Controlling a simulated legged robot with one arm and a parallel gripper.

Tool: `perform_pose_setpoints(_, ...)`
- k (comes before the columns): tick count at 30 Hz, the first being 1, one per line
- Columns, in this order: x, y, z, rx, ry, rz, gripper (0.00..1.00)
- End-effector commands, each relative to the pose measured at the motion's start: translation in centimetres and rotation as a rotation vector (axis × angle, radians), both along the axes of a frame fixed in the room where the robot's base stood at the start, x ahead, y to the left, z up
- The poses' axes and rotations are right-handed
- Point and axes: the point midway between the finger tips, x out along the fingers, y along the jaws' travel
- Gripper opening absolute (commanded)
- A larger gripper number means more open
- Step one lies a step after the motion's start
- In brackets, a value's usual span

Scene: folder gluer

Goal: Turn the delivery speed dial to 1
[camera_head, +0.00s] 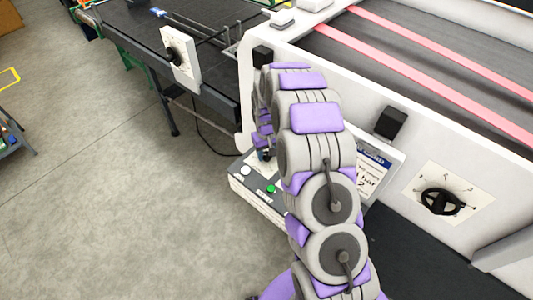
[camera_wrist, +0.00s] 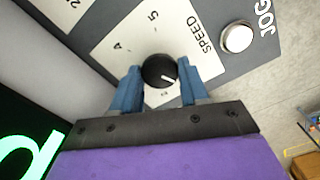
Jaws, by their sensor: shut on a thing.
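A black round dial (camera_wrist: 159,70) with a white pointer line sits on a white label plate (camera_wrist: 128,28) in the wrist view. The plate reads "SPEED", with 5 and 4 visible; the marks at its lower edge are too small to read. The pointer line faces the lower right of the picture. My gripper (camera_wrist: 160,76) is shut on the dial, with one blue finger on each side. In the head view my arm hides the dial, and the gripper (camera_head: 265,154) shows only partly above the control box (camera_head: 249,184).
A white JOG button (camera_wrist: 237,37) is beside the plate. A green-lit display (camera_wrist: 30,153) is at lower left. The box has a green button (camera_head: 271,188). Another dial (camera_head: 172,54) is on the conveyor side, and a black handwheel (camera_head: 441,201) is at right.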

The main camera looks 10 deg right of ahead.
Motion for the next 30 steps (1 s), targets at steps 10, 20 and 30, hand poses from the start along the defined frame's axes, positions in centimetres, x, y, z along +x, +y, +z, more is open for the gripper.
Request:
perform_pose_setpoints(10,0.20,0.04,0.18,0.000,-0.007,0.081,0.14)
perform_pose_setpoints(20,0.20,0.03,0.20,0.001,-0.008,0.085,0.14)
perform_pose_setpoints(30,0.10,0.02,0.12,0.001,-0.005,0.084,0.70)
